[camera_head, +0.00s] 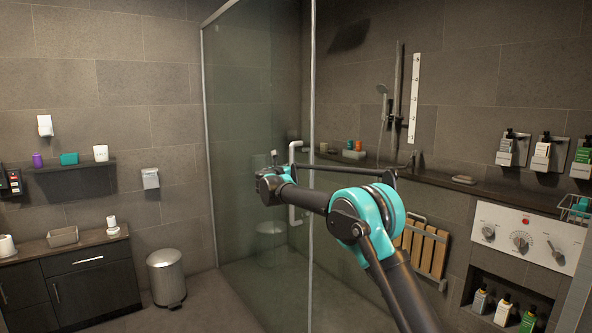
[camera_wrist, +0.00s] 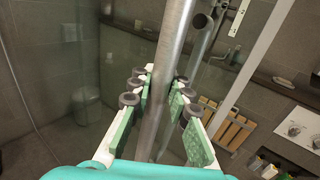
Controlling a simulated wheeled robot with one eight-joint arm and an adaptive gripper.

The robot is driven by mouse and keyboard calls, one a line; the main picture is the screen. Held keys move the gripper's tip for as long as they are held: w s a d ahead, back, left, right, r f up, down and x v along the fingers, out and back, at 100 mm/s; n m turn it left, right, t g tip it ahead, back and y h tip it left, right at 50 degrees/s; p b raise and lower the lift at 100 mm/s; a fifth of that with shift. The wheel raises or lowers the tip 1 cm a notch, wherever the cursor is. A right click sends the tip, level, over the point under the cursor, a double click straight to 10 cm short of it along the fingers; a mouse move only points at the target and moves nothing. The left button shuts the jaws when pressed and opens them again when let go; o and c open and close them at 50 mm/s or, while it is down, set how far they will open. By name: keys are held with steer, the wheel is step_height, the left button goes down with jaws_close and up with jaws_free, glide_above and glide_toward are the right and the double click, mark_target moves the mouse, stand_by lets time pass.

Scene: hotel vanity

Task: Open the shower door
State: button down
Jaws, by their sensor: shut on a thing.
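The shower door (camera_head: 245,130) is a greenish glass panel with a metal upright at its right side. Its handle (camera_head: 293,215) is a pale vertical bar with bent ends. My gripper (camera_wrist: 160,85) is shut around the handle's round metal bar (camera_wrist: 172,45), which runs between the green-padded fingers in the wrist view. In the head view my gripper (camera_head: 275,180) is at the handle's middle, and my arm hides part of the bar and the fingertips. I cannot tell how far the door stands from its frame.
A steel bin (camera_head: 167,278) and a dark cabinet (camera_head: 90,285) stand at the left. On the right are a ledge (camera_head: 490,193), a wooden folding seat (camera_head: 425,250), a control panel (camera_head: 525,240) and several wall bottles. The floor before the glass looks clear.

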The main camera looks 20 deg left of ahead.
steer(key=shift+w+a, duration=0.2)
steer(key=shift+a, duration=0.3)
steer(key=shift+w+a, duration=0.15)
steer(key=shift+a, duration=0.3)
steer(key=c, duration=1.4)
jaws_free()
steer(key=shift+d, duration=0.15)
steer(key=s, duration=0.8)
steer(key=s+a, duration=0.1)
steer(key=s, duration=0.3)
